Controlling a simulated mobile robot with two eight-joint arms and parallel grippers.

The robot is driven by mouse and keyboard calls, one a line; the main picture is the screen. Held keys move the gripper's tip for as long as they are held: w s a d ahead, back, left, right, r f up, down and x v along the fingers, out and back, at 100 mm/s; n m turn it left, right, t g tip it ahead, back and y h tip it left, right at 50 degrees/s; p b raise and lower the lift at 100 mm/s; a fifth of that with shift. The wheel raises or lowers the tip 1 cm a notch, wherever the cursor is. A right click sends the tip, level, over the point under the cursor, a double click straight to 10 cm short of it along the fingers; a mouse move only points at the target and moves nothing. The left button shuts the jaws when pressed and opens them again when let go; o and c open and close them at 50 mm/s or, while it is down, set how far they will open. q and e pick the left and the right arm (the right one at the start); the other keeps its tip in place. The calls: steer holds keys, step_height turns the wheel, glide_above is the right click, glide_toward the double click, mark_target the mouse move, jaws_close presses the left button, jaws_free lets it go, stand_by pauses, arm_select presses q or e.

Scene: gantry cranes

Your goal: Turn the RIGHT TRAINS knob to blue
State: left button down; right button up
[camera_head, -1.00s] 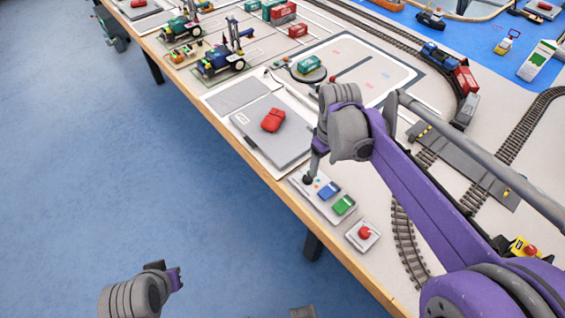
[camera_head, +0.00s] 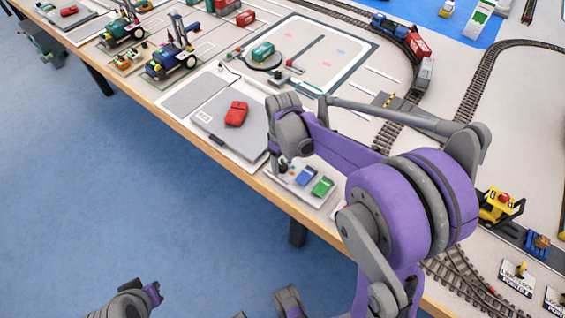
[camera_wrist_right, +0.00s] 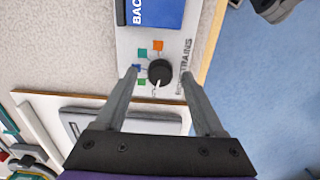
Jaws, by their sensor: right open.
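The black knob (camera_wrist_right: 160,72) sits on a white control panel (camera_wrist_right: 126,38), and "TRAINS" is readable beside it in the right wrist view. Teal, orange, blue (camera_wrist_right: 137,68) and green marks lie around its upper and left sides. A thin pale line on the knob points downward, not at the blue mark. My right gripper (camera_wrist_right: 159,75) is open, with one finger on each side of the knob; I cannot tell whether they touch it. In the head view, the knob (camera_head: 283,167) is partly hidden by my right gripper (camera_head: 275,160). My left wrist (camera_head: 152,292) is at bottom left, its fingers unclear.
A grey pad with a red block (camera_head: 236,113) lies to the left. Toy cranes, tracks and a train (camera_head: 418,45) fill the table. Blue floor lies beyond the table edge.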

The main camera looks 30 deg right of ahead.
steer(key=shift+f, duration=0.35)
jaws_close()
